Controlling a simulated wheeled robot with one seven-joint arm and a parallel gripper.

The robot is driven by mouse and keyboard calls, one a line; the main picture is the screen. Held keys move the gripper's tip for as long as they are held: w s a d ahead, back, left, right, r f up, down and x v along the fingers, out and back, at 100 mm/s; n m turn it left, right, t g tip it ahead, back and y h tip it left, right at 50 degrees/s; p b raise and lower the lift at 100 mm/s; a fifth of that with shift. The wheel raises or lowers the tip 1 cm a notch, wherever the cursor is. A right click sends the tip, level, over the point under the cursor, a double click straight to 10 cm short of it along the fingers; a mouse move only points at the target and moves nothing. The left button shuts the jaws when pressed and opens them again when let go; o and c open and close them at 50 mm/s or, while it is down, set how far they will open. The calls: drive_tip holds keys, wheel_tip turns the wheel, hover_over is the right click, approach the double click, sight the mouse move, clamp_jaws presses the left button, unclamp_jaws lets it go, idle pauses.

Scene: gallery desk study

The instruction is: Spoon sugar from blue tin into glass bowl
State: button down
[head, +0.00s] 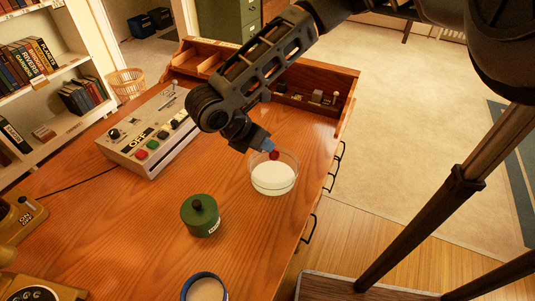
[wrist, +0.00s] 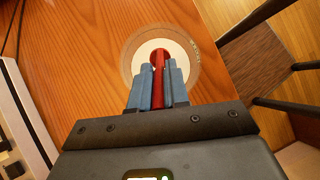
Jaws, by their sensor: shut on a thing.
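The glass bowl (head: 273,184) stands on the desk near its right edge with white matter in it. In the wrist view, the bowl (wrist: 137,56) is straight ahead of the fingers. My gripper (head: 265,146) is over the far rim of the bowl, pointing down. Its blue-grey fingers are shut on a red handle (wrist: 158,66), which looks like the spoon's. The red part (head: 275,155) shows at the fingertips; the spoon's scoop cannot be made out. The blue tin (head: 190,286) is open at the bottom edge, with white matter inside.
A green lidded jar (head: 200,216) stands between tin and bowl. A control box with coloured buttons (head: 150,132) is at the left. A wooden organiser (head: 312,92) lines the back of the desk (head: 120,225). A dark-framed post (head: 420,222) is at the right.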

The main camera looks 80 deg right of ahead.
drive_tip(key=shift+s+d+r+t+y, duration=0.25)
drive_tip(key=shift+s+d+t+y, duration=0.2)
drive_tip(key=shift+t+y, duration=0.3)
drive_tip(key=shift+s+d+r+t+y, duration=0.25)
drive_tip(key=shift+d+t+y, duration=0.3)
drive_tip(key=shift+y, duration=0.3)
drive_tip(key=shift+s+d+t+y, duration=0.4)
drive_tip(key=shift+s+d+y, duration=0.15)
drive_tip(key=shift+d+y, duration=0.05)
drive_tip(key=shift+s+d+t+y, duration=0.2)
drive_tip(key=shift+d+t+y, duration=0.1)
drive_tip(key=shift+t+y, duration=0.25)
drive_tip(key=shift+s+d+f+t+y, duration=0.15)
drive_tip(key=shift+s+d+t+y, duration=0.15)
drive_tip(key=shift+d+t+y, duration=0.25)
drive_tip(key=shift+s+d+f+t+y, duration=0.15)
drive_tip(key=shift+s+d+t+y, duration=0.2)
drive_tip(key=shift+y, duration=0.35)
drive_tip(key=shift+a, duration=0.1)
drive_tip(key=shift+w+a+v, duration=0.1)
drive_tip(key=shift+a+v, duration=0.05)
drive_tip(key=shift+v, duration=0.6)
drive_tip(key=shift+w+a+v, duration=0.1)
drive_tip(key=shift+a+v, duration=0.05)
drive_tip(key=shift+v, duration=0.55)
drive_tip(key=shift+r, duration=0.1)
